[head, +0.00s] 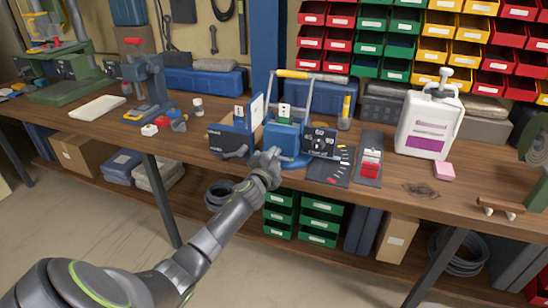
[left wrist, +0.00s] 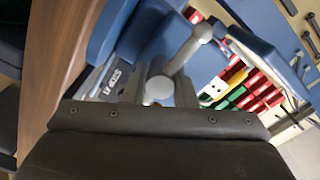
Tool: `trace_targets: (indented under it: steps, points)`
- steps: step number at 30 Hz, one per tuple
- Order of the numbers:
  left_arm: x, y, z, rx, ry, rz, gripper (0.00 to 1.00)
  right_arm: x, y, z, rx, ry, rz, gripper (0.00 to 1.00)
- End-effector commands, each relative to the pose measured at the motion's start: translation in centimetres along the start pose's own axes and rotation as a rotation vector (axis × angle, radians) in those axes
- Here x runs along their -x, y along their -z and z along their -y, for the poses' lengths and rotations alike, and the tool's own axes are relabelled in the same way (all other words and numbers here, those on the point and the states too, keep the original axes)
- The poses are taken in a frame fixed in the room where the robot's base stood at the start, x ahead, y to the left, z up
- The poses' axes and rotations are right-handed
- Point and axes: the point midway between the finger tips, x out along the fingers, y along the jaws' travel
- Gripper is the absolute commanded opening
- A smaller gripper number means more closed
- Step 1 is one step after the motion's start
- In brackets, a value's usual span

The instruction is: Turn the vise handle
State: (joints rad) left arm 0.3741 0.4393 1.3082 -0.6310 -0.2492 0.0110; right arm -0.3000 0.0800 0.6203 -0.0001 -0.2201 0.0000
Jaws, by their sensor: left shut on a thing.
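The blue vise (head: 283,138) stands at the front edge of the workbench, near the middle of the head view. My left gripper (head: 270,160) reaches up to its front from below. In the left wrist view, the vise handle (left wrist: 186,52) is a grey bar with a ball end, slanting up to the right from a round grey screw end. My left gripper (left wrist: 158,92) is shut on the handle near that round end. The blue vise body (left wrist: 115,35) fills the area behind. In the head view my gripper hides most of the handle. My right gripper is not in view.
A dark panel with numbers (head: 321,140) stands right of the vise, and another dark box (head: 229,141) stands left. A white jug (head: 428,125) and a pink block (head: 444,171) are farther right. Green drawers (head: 320,223) sit below the wooden bench (head: 395,200).

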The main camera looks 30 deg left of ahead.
Motion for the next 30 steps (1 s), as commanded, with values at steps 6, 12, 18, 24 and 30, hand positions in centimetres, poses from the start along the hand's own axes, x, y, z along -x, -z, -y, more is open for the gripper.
trace_targets:
  steps: [6,12,18,24,30]
  points:
    - [0.1,-0.1,-0.2,0.001,-0.002,0.002,0.02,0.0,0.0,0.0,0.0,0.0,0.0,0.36]
    - [0.1,-0.1,-0.2,0.002,-0.002,0.002,0.4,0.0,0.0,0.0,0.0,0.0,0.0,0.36]
    - [0.0,0.0,-0.1,0.001,-0.001,0.001,0.46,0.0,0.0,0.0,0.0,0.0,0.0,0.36]
    - [0.3,-0.1,-0.1,0.001,-0.001,0.001,0.46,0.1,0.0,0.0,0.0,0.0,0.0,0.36]
    - [2.4,0.0,-0.1,0.001,-0.002,0.0,0.46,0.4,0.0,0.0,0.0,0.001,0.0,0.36]
